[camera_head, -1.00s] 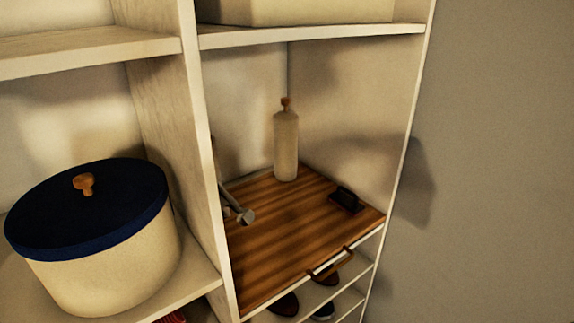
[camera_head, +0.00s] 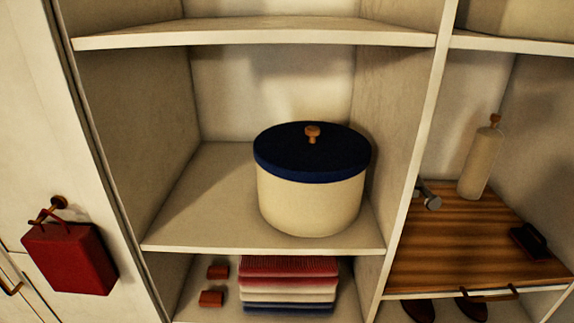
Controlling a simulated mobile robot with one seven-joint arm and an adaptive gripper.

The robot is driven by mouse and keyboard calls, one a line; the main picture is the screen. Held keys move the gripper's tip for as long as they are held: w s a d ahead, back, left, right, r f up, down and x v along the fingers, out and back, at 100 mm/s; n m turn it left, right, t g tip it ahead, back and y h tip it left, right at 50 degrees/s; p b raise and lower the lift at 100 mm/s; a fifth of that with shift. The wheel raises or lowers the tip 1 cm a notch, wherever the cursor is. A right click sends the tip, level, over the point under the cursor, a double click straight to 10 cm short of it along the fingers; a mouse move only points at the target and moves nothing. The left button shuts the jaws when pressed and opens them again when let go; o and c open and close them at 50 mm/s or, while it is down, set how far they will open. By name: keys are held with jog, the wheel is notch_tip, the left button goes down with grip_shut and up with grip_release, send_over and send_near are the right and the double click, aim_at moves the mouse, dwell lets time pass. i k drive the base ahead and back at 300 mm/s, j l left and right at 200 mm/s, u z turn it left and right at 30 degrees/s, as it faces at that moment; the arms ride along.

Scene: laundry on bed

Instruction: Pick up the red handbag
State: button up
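The red handbag (camera_head: 72,258) hangs at the lower left in the head view. Its thin handles loop over a round wooden knob (camera_head: 59,202) on the white panel left of the shelves. The bag hangs slightly tilted, with its front and one side showing. My gripper is not in view.
A cream pot with a dark blue lid (camera_head: 312,180) stands on the middle shelf (camera_head: 190,228). Folded cloths (camera_head: 289,283) and two small reddish-brown blocks lie below. At right, a wooden board (camera_head: 455,245) bears a cream bottle (camera_head: 480,160) and a dark block. Shoes show beneath it.

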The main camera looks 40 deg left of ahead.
aim_at(73, 259)
jog(key=u, duration=3)
jog(key=z, duration=0.6)
jog(key=i+j+z, duration=0.1)
jog(key=z, duration=0.35)
jog(key=j+z, duration=0.7)
jog(key=i+j+z, duration=0.1)
jog(key=j+z, duration=0.15)
jog(key=j, duration=0.2)
jog(key=j+z, duration=0.2)
jog(key=j, duration=0.55)
jog(key=k+j+z, duration=0.2)
jog(key=j, duration=0.55)
jog(key=i, duration=0.05)
